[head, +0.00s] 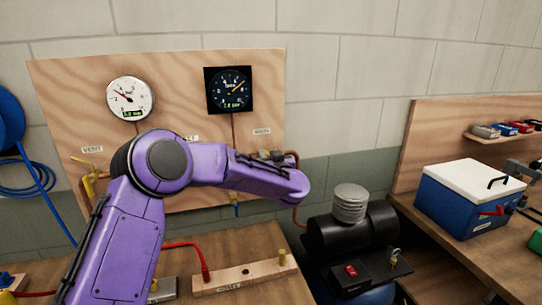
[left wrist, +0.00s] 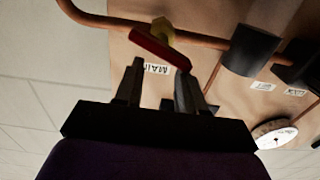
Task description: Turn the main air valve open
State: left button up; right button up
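The main air valve shows in the left wrist view as a red lever (left wrist: 160,49) on a brass body (left wrist: 163,28), fitted to a copper pipe (left wrist: 205,38). The MAIN label (left wrist: 157,69) appears upside down beside it. My left gripper (left wrist: 159,72) is open, with its two dark fingers apart and pointing at the lever. The lever crosses just beyond the fingertips, close to the right one; I cannot tell whether they touch. In the head view my purple left arm reaches across the wooden panel (head: 60,95) and hides most of the valve and gripper. My right gripper is not in view.
Two gauges, white (head: 130,99) and black (head: 229,90), hang on the panel. A yellow-handled vent valve (head: 88,178) is at its left. A black compressor (head: 350,235) stands to the right, beside a bench with a blue box with a white lid (head: 468,200).

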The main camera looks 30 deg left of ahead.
pick_arm(q)
jog(key=shift+a+r, duration=0.15)
jog(key=shift+r, duration=0.15)
jog(key=p+v, duration=0.3)
jog(key=v, duration=0.8)
jog(key=shift+d+f+p, duration=0.35)
jog(key=shift+f+p, duration=0.05)
jog(key=shift+f, duration=0.05)
dwell(0.3)
